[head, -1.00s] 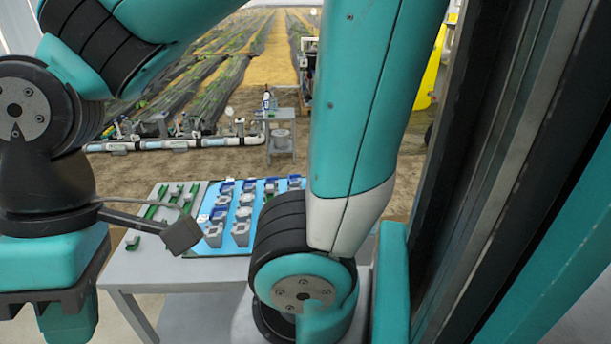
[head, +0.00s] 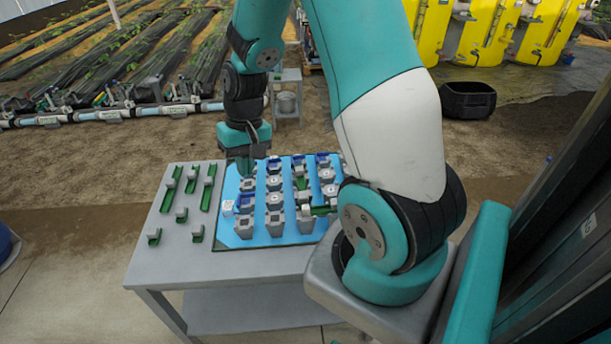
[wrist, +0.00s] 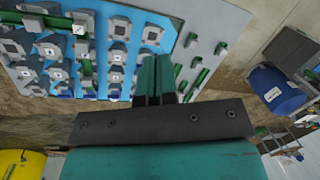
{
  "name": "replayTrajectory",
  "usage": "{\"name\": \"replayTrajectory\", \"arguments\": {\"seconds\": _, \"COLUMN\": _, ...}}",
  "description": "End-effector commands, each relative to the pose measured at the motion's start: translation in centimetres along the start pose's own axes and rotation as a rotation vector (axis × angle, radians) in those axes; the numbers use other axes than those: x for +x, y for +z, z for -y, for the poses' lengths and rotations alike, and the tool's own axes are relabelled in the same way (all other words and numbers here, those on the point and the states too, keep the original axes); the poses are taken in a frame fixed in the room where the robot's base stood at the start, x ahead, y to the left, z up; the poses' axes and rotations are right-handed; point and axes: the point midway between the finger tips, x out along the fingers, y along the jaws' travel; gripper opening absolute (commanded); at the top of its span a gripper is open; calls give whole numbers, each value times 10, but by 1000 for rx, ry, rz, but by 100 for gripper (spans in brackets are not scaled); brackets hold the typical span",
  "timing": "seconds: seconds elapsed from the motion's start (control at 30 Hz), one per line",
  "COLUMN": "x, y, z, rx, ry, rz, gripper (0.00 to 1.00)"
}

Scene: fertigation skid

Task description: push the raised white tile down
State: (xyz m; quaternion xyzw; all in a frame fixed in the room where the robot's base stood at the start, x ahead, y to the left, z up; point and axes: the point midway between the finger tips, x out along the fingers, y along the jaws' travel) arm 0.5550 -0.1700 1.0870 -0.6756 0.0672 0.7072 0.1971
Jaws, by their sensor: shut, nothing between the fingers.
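A small white tile (head: 228,209) with dark marks sits at the left edge of the blue board (head: 262,238), toward its near corner. My gripper (head: 246,170) points down over the board's far left part, behind the tile in the head view. Its fingers (wrist: 158,62) are together and empty. I see no contact with the tile.
Several grey blocks (head: 275,202) and green and blue pieces crowd the board. Green clips with grey blocks (head: 181,215) lie on the grey table (head: 165,258) to the left. The table's near left corner is clear. My upper arm covers the board's right side.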

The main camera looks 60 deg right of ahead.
Motion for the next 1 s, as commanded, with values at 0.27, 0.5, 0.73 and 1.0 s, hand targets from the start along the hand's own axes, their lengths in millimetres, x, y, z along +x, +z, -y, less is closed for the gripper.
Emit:
{"name": "replayTrajectory", "arguments": {"seconds": 0.27, "x": 77, "y": -13, "z": -142, "rx": 423, "ry": 83, "rz": 65, "gripper": 0}}
{"name": "replayTrajectory", "arguments": {"seconds": 0.5, "x": 102, "y": -7, "z": -170, "rx": 502, "ry": 102, "rz": 77, "gripper": 0}}
{"name": "replayTrajectory", "arguments": {"seconds": 0.73, "x": 132, "y": -10, "z": -174, "rx": 499, "ry": 101, "rz": 77, "gripper": 0}}
{"name": "replayTrajectory", "arguments": {"seconds": 1.0, "x": 164, "y": -12, "z": -179, "rx": 497, "ry": 101, "rz": 78, "gripper": 0}}
